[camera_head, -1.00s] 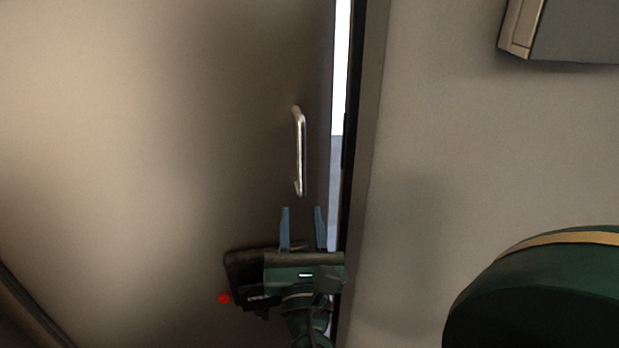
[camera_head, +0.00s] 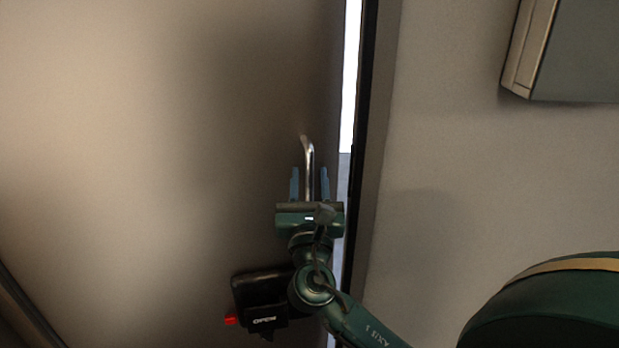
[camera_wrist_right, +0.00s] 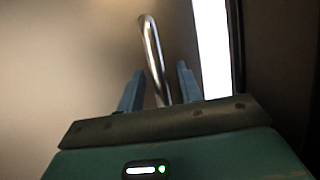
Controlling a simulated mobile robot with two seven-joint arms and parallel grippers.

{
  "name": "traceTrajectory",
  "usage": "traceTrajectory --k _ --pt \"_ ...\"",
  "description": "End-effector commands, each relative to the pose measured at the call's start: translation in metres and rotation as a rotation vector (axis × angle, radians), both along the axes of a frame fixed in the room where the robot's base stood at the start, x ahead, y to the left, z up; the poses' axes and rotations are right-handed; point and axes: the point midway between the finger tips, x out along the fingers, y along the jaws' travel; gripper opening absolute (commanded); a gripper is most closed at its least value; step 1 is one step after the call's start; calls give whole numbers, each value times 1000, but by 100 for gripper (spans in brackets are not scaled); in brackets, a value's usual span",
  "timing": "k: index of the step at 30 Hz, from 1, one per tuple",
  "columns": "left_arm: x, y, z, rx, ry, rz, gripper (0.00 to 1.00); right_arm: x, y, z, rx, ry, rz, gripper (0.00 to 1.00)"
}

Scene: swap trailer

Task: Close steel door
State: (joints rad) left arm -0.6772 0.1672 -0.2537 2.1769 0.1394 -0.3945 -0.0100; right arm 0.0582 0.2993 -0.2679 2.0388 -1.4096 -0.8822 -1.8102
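The steel door (camera_head: 150,150) fills the left of the head view and stands slightly ajar, with a narrow bright gap along its right edge. Its silver bar handle (camera_head: 308,153) is upright near that edge; the handle also shows in the right wrist view (camera_wrist_right: 151,45). My right gripper (camera_head: 310,172) is open, with one blue finger on each side of the handle's lower part. The wrist view shows the fingers (camera_wrist_right: 158,85) apart, with the bar between them. The handle's lower end is hidden by the gripper. My left gripper is not in view.
A black latch box (camera_head: 262,293) with a red tab sits on the door below the handle. The dark door frame (camera_head: 365,150) and a plain wall (camera_head: 445,170) lie to the right. A grey box (camera_head: 570,50) is mounted at the upper right.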

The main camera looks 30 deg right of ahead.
Motion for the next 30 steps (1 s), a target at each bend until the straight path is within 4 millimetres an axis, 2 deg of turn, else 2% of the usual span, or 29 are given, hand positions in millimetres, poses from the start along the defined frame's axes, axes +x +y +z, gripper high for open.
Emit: traceTrajectory --k 8,21,30 --pt "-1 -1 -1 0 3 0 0 1 -1 1 0 0 0 36" --pt "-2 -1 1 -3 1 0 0 1 -1 0 0 0 0 0" --pt "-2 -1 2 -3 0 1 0 1 -1 0 0 0 0 0"
